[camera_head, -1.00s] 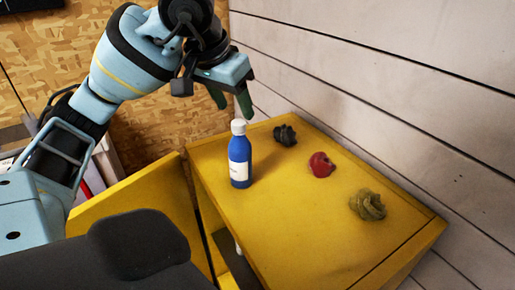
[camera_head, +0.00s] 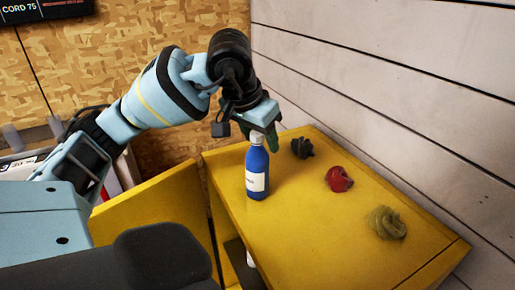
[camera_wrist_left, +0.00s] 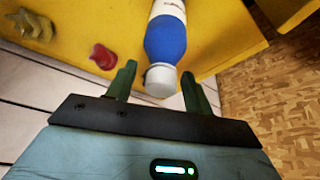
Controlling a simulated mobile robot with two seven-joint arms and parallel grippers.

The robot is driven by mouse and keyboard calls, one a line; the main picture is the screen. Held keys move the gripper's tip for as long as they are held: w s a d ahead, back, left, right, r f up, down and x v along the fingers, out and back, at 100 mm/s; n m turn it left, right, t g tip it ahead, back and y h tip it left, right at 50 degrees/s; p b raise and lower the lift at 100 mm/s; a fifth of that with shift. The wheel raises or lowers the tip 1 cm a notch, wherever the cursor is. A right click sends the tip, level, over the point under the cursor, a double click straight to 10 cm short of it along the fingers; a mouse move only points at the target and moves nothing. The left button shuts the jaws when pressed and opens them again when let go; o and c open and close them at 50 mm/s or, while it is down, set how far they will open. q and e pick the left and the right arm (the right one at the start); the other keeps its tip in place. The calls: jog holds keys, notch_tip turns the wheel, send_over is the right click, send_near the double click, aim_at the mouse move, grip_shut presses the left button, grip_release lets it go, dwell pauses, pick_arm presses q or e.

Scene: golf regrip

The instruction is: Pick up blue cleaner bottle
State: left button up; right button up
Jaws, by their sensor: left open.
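The blue cleaner bottle (camera_head: 257,172) has a white cap and a white label and stands upright on the yellow cabinet top (camera_head: 300,222). My left gripper (camera_head: 262,137) is open, pointing down just behind and above the bottle's cap in the head view. In the left wrist view the bottle (camera_wrist_left: 166,45) has its cap near the space between the two green fingers (camera_wrist_left: 158,87). The fingers stand apart on either side of the cap, and I see no grip on it. My right gripper is not in view.
A dark crumpled lump (camera_head: 302,147), a red lump (camera_head: 339,179) and an olive-green lump (camera_head: 387,223) lie to the right of the bottle on the cabinet top. A pale plank wall (camera_head: 400,90) runs along the cabinet's far right side. The near part of the top is clear.

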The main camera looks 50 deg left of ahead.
pick_arm(q)
jog(key=shift+w+f, duration=0.1)
jog(key=shift+f, duration=0.15)
jog(key=shift+c, duration=0.4)
grip_shut()
